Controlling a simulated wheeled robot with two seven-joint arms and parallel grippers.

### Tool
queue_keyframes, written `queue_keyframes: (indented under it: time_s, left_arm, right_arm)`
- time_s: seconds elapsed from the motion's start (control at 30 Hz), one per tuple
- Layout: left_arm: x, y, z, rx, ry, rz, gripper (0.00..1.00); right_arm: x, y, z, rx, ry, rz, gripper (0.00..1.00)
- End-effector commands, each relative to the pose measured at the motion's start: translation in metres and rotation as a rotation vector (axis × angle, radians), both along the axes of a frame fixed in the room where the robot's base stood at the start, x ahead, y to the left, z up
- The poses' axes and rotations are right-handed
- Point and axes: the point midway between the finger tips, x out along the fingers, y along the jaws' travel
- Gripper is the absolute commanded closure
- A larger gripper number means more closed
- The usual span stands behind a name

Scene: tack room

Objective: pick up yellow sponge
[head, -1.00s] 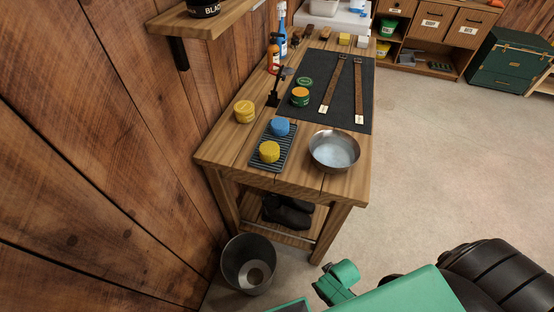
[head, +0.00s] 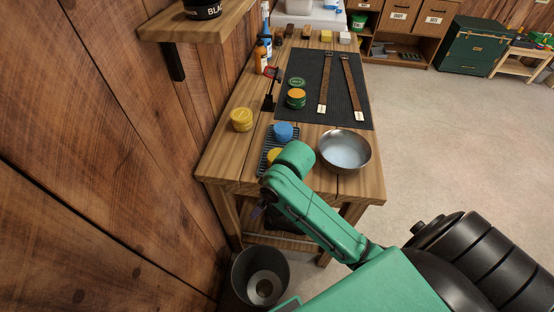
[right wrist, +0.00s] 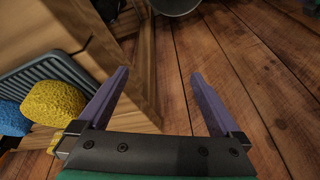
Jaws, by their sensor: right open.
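A yellow sponge (head: 275,154) lies on a dark ribbed tray (head: 265,163) near the front of the wooden bench, partly hidden behind my right arm. A blue sponge (head: 283,131) lies behind it on the same tray. In the right wrist view the yellow sponge (right wrist: 54,102), the blue sponge (right wrist: 12,119) and the tray (right wrist: 60,66) are at the left. My right gripper (right wrist: 158,73) is open and empty, its purple fingers apart from the sponge, which lies left of them. My left gripper is not in view.
A metal bowl (head: 344,152) stands right of the tray. Another round yellow thing (head: 242,119) stands on the bench to the left. A tin (head: 296,98) and straps (head: 352,88) lie on a dark mat (head: 310,112). A bucket (head: 260,277) is on the floor by the plank wall.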

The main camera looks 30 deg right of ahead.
Motion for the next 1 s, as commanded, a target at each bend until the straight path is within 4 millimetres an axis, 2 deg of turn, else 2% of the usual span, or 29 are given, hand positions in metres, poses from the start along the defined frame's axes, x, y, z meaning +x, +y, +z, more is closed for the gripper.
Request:
queue_keyframes:
  time_s: [0.13, 0.23, 0.33, 0.4, 0.5, 0.63, 0.7, 0.77, 1.0]
  left_arm:
    - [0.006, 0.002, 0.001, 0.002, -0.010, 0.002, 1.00]
    - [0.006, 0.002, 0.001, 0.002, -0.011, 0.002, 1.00]
    - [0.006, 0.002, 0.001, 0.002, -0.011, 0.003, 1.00]
    - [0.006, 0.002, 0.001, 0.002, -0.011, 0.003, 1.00]
    - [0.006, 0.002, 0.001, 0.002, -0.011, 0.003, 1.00]
    - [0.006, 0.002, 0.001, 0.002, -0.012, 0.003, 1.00]
    - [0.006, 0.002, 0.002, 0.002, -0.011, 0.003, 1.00]
    - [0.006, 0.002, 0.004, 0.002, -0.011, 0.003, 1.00]
    - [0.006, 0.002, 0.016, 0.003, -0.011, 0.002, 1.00]
  right_arm:
    - [0.032, 0.009, 0.018, -0.036, 0.020, 0.119, 0.00]
    - [0.057, 0.003, 0.039, -0.089, 0.056, 0.194, 0.00]
    - [0.084, -0.019, 0.071, -0.166, 0.110, 0.234, 0.00]
    - [0.097, -0.041, 0.098, -0.210, 0.154, 0.231, 0.00]
    - [0.108, -0.069, 0.133, -0.241, 0.201, 0.206, 0.00]
    - [0.111, -0.088, 0.158, -0.249, 0.233, 0.182, 0.00]
    - [0.110, -0.090, 0.156, -0.248, 0.241, 0.180, 0.00]
    - [0.110, -0.090, 0.145, -0.248, 0.244, 0.181, 0.00]
    - [0.109, -0.090, 0.086, -0.248, 0.241, 0.180, 0.00]
